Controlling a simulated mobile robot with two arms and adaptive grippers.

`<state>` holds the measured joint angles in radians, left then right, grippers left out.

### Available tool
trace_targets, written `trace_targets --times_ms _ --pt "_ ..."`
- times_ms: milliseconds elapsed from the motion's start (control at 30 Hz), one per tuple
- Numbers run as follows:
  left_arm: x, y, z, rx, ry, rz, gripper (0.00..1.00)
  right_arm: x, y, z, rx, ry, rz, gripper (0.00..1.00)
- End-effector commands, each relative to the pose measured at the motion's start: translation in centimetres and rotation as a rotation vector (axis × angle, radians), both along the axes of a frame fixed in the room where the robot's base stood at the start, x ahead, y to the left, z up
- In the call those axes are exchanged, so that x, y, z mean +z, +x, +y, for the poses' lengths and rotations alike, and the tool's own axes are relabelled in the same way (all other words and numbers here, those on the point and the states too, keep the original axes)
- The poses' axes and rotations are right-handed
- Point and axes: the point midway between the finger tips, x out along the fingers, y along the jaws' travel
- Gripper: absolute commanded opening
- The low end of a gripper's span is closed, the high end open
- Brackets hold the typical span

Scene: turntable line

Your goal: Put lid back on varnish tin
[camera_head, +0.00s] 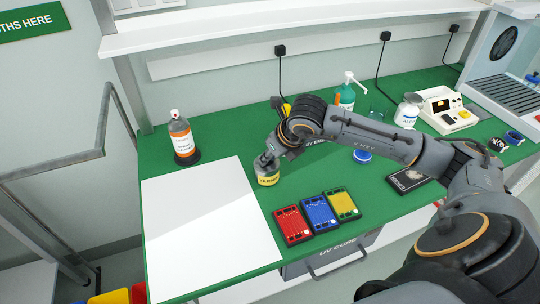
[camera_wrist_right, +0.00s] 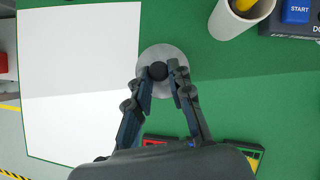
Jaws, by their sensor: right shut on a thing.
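The varnish tin (camera_head: 268,180), with a yellow label, stands upright on the green bench beside the white sheet. My right gripper (camera_head: 268,160) points down right over the tin's top. In the right wrist view my right gripper (camera_wrist_right: 160,76) is shut on the black knob of the round grey lid (camera_wrist_right: 161,52). The lid appears over the tin and hides its opening. Whether it is fully seated on the rim cannot be told. My left gripper is not in view.
The white sheet (camera_head: 205,220) lies left of the tin. Red (camera_head: 292,226), blue (camera_head: 319,213) and yellow (camera_head: 342,204) trays lie in front right. An orange-labelled bottle (camera_head: 182,138) stands behind left. A white cup (camera_wrist_right: 228,20) is close by in the wrist view.

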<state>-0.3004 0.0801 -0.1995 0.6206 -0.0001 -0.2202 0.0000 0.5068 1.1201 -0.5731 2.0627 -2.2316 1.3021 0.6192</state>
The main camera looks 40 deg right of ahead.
Motion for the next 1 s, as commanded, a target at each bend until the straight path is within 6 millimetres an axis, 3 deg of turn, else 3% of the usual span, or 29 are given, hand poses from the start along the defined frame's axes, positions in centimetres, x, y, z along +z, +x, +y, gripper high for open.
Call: trace_targets --times_ms 1000 --pt "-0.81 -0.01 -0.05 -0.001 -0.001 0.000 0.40 -0.06 -0.01 0.01 0.000 0.000 0.000 0.00"
